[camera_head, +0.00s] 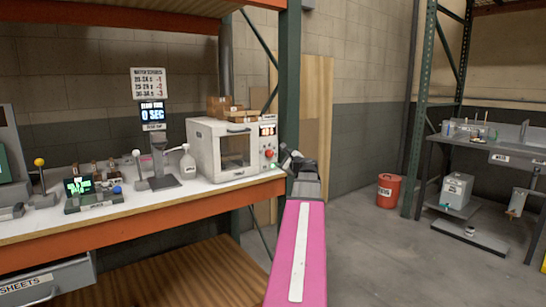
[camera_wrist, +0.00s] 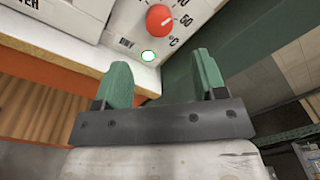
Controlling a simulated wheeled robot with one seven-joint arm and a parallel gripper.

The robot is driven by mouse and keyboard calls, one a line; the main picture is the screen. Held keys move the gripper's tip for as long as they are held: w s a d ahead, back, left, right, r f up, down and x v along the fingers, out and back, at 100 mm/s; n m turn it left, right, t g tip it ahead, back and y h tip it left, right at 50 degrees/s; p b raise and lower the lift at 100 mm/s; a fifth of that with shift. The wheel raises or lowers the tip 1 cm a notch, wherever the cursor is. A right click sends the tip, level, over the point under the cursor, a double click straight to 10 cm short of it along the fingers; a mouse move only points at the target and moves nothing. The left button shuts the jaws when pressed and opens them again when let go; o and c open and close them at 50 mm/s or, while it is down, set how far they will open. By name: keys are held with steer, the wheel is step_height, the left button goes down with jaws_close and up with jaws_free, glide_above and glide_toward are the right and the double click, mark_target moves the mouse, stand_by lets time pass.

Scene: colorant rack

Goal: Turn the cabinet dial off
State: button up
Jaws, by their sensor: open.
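In the head view my gripper (camera_head: 293,160) is just right of the cabinet.
A green rack post (camera_head: 289,70) rises behind my gripper. A red bucket (camera_head: 388,190) stands on the open floor at right.

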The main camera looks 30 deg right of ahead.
mark_target(271, 154)
steer(key=w, duration=0.8)
steer(key=shift+w+a, duration=0.1)
steer(key=shift+a, duration=0.05)
steer(key=c, duration=0.9)
